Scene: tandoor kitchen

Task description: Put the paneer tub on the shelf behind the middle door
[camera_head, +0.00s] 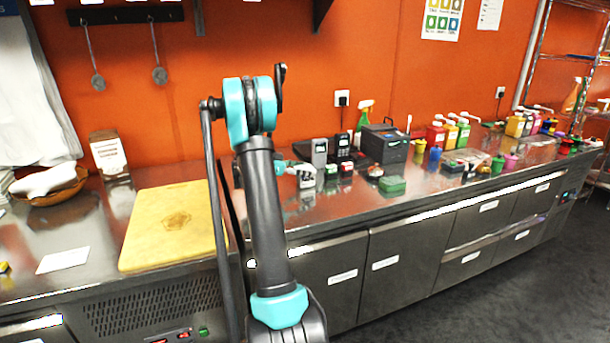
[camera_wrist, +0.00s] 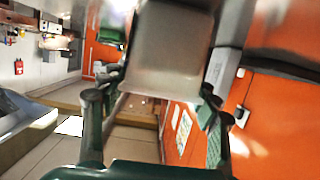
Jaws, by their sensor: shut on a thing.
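My gripper (camera_wrist: 155,105) is shut on a plain grey-beige box-shaped tub (camera_wrist: 168,62), which fills the upper middle of the wrist view between the two fingers. No label shows on it, so I cannot read whether it is the paneer tub. In the head view my gripper (camera_head: 300,172) is small, beyond my arm, over the back part of the steel counter. Whether the tub touches the counter I cannot tell. Below the counter top are steel fronts with white labels: a door (camera_head: 332,295) partly behind my arm, another door (camera_head: 407,285) right of it, and more fronts further right. All look shut.
A yellow cutting board (camera_head: 175,222) lies left of my arm. A black printer-like box (camera_head: 384,144), a green box (camera_head: 391,186) and several bottles and pots crowd the counter to the right. The dark floor (camera_head: 500,300) before the doors is clear.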

